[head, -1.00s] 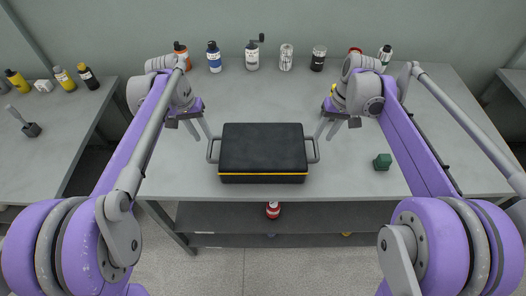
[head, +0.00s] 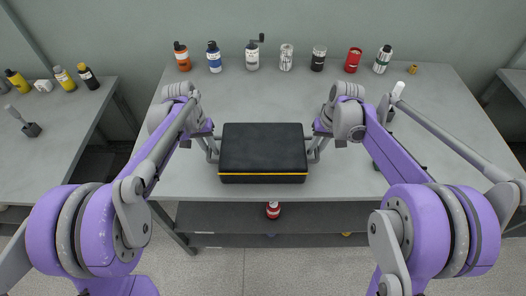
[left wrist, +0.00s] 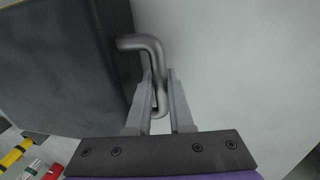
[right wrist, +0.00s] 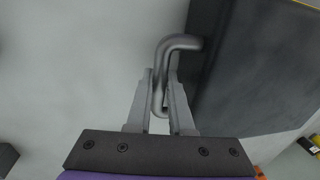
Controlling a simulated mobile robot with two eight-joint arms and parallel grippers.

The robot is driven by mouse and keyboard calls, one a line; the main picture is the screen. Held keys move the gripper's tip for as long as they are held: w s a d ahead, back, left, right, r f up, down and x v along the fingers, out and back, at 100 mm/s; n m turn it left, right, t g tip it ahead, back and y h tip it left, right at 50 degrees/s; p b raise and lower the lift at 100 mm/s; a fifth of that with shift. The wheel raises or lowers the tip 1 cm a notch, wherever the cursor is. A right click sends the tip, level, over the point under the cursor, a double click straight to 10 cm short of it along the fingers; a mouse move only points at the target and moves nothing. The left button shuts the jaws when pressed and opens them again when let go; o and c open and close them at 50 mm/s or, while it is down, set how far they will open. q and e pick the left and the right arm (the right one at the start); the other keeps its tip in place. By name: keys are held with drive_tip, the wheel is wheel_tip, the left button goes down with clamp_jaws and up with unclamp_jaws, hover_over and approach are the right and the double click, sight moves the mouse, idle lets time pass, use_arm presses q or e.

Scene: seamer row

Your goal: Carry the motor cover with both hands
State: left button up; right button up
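The motor cover is a black box (head: 263,148) with a yellow stripe near its base. It sits level on the grey workbench and has a grey bent-bar handle at each side. My left gripper (head: 212,150) is at the left handle. In the left wrist view, its fingers (left wrist: 160,85) are close together on both sides of the left handle bar (left wrist: 140,42). My right gripper (head: 315,149) is at the right handle. In the right wrist view, its fingers (right wrist: 160,85) close on both sides of the right handle bar (right wrist: 182,42).
Several bottles and cans, among them a red can (head: 353,60), stand along the bench's back edge. A small dark green block (head: 378,165) is partly hidden by my right arm. A shelf (head: 330,217) below holds a red item (head: 273,210). A side bench (head: 40,150) stands at left.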

use_arm(q)
clamp_jaws()
use_arm(e)
clamp_jaws()
use_arm(q)
drive_tip(key=shift+r, duration=0.1)
use_arm(e)
drive_tip(key=shift+r, duration=0.15)
idle(0.7)
